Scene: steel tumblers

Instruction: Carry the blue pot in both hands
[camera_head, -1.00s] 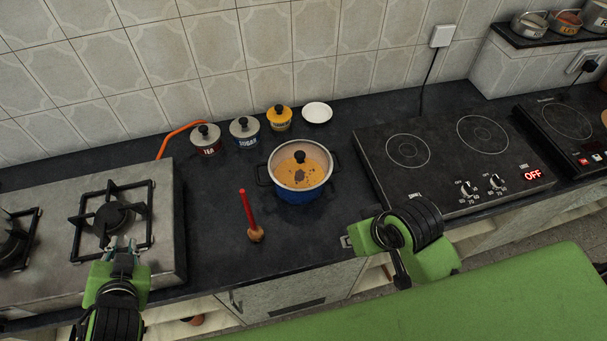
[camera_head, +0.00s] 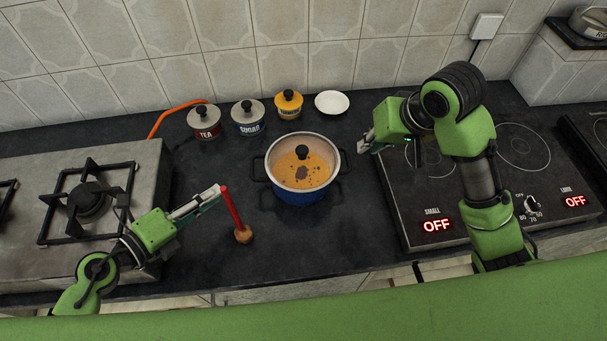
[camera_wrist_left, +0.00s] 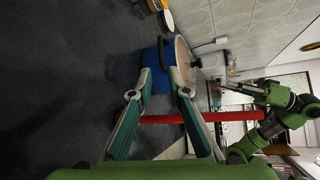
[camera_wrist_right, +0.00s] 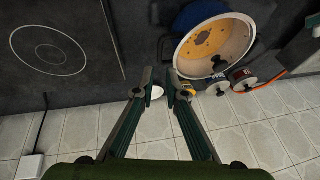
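The blue pot (camera_head: 301,194) stands on the dark counter between the gas hob and the electric hob. It has a pale rim, a see-through lid with a black knob, side handles and orange contents. My left gripper (camera_head: 218,192) is to the left of the pot, close to the red plunger handle; in the left wrist view its fingers (camera_wrist_left: 158,96) are apart, with the pot (camera_wrist_left: 158,62) beyond them. My right gripper (camera_head: 367,143) is to the right of the pot, apart from it; in the right wrist view its fingers (camera_wrist_right: 159,82) are apart and the pot (camera_wrist_right: 216,52) shows above right.
A red-handled plunger (camera_head: 233,212) stands upright front-left of the pot. Tea (camera_head: 205,122), sugar (camera_head: 248,117) and yellow (camera_head: 288,104) canisters and a white saucer (camera_head: 332,103) stand behind it. The electric hob (camera_head: 420,190) is right, the gas hob (camera_head: 130,170) left.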

